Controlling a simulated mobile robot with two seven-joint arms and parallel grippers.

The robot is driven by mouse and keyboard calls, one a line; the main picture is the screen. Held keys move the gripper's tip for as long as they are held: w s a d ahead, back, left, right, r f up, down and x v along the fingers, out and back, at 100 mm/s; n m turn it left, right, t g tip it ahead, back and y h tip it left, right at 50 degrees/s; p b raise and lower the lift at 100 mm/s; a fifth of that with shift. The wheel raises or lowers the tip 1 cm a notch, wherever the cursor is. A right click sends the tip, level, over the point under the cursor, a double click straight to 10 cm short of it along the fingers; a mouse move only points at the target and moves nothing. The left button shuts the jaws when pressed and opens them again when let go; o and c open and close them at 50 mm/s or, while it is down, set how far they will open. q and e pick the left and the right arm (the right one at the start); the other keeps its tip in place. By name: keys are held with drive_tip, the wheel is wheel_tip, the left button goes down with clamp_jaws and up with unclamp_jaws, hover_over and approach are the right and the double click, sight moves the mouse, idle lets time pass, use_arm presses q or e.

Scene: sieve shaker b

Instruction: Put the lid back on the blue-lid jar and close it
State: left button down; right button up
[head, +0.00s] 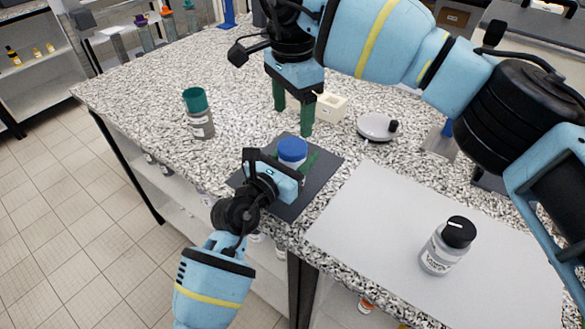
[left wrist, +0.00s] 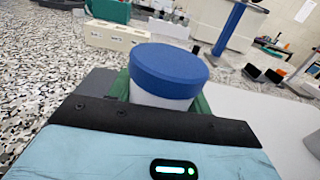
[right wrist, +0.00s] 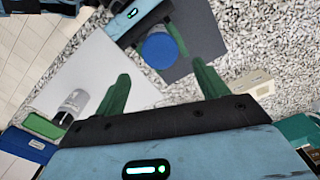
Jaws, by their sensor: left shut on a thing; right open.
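The blue-lid jar (head: 291,166) stands upright on a dark grey mat. Its blue lid (head: 292,149) sits level on top; I cannot tell how tightly it is closed. My left gripper (head: 297,164) is shut around the jar body below the lid. In the left wrist view the lid (left wrist: 169,70) rises above the green fingers, with the white jar body (left wrist: 160,101) under it. My right gripper (head: 293,112) is open and empty, fingers down, just behind and above the jar. In the right wrist view the lid (right wrist: 160,50) shows beyond the spread fingers.
A teal-lid jar (head: 199,122) stands to the left. A black-lid jar (head: 446,246) stands on the pale board (head: 370,215) to the right. The dark mat (head: 318,181) lies near the table's front edge.

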sight(292, 146)
drive_tip(key=shift+f, duration=0.1)
drive_tip(key=shift+f, duration=3.95)
drive_tip(key=shift+c, duration=0.3)
drive_tip(key=c, duration=0.9)
drive_tip(key=shift+m, duration=1.7)
drive_tip(key=shift+c, duration=0.2)
drive_tip(key=o, duration=1.1)
